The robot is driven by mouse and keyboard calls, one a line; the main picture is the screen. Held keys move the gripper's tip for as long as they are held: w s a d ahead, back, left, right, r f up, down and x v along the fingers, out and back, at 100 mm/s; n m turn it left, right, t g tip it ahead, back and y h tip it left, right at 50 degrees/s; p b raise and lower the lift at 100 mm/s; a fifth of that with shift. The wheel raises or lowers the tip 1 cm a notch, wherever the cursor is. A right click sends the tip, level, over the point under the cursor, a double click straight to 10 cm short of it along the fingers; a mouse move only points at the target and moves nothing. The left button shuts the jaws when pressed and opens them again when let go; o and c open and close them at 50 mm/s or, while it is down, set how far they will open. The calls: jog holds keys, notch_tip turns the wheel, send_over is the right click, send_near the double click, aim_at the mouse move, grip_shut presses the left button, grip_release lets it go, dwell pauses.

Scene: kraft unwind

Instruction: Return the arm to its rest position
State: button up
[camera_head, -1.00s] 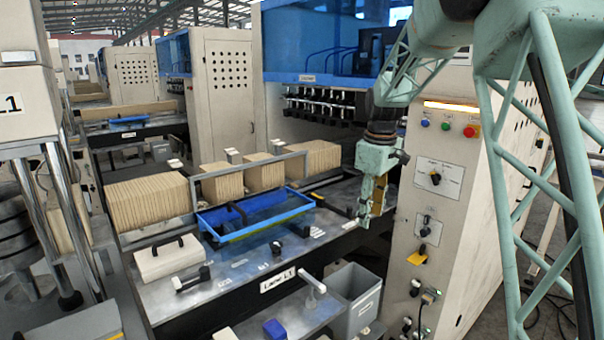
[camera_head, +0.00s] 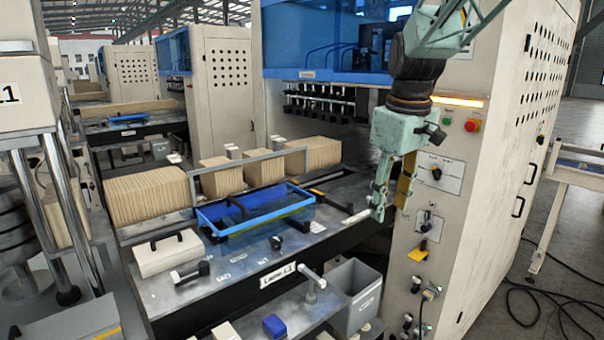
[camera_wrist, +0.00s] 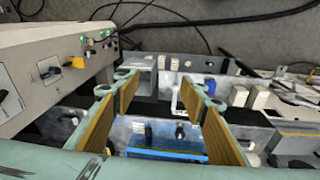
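My gripper (camera_head: 385,198) hangs pointing down in front of the control panel, at the right end of the Lane L1 bench. Its pale green body shows side-on there. In the wrist view my gripper (camera_wrist: 158,85) has its two fingers, with tan pads, spread wide apart and nothing between them. The bench and lower shelf lie beyond the fingertips in that view.
The cream control cabinet (camera_head: 470,215) with knobs and buttons stands close beside the gripper. The bench holds a blue tray (camera_head: 225,238), cardboard stacks (camera_head: 150,200) and a white handled block (camera_head: 168,254). A grey bin (camera_head: 352,295) stands below.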

jog(key=s+r+m+t+b, duration=0.1)
jog(key=s+r+m+b, duration=0.15)
jog(key=s, duration=1.95)
jog(key=s+f+m+b, duration=0.1)
jog(key=s+f+m, duration=0.1)
jog(key=s, duration=0.7)
jog(key=s+f+m+t+b, duration=0.1)
jog(key=s+f, duration=0.4)
jog(key=s, duration=0.5)
jog(key=shift+f+m, duration=0.15)
jog(key=shift+m, duration=0.5)
